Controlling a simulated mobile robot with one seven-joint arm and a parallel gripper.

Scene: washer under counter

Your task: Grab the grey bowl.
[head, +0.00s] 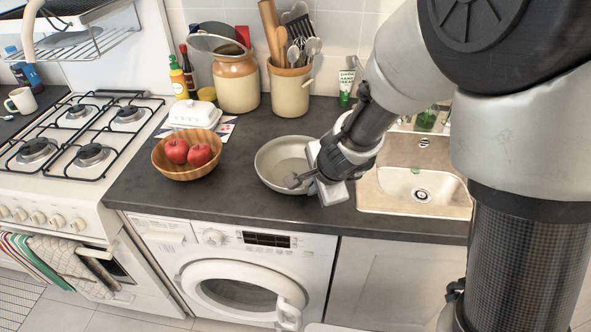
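The grey bowl (279,157) stands upright on the dark counter, left of the sink, and looks empty. My gripper (297,181) is at the bowl's front right side, tilted down to the left. A dark finger part shows over the bowl's inside near the right rim. My wrist and the gripper's body hide part of that rim. I cannot tell whether the fingers touch the bowl or how far apart they are.
A wooden bowl (160,158) with two red apples is to the left. The sink (421,188) is to the right. The front counter (225,212) is clear.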

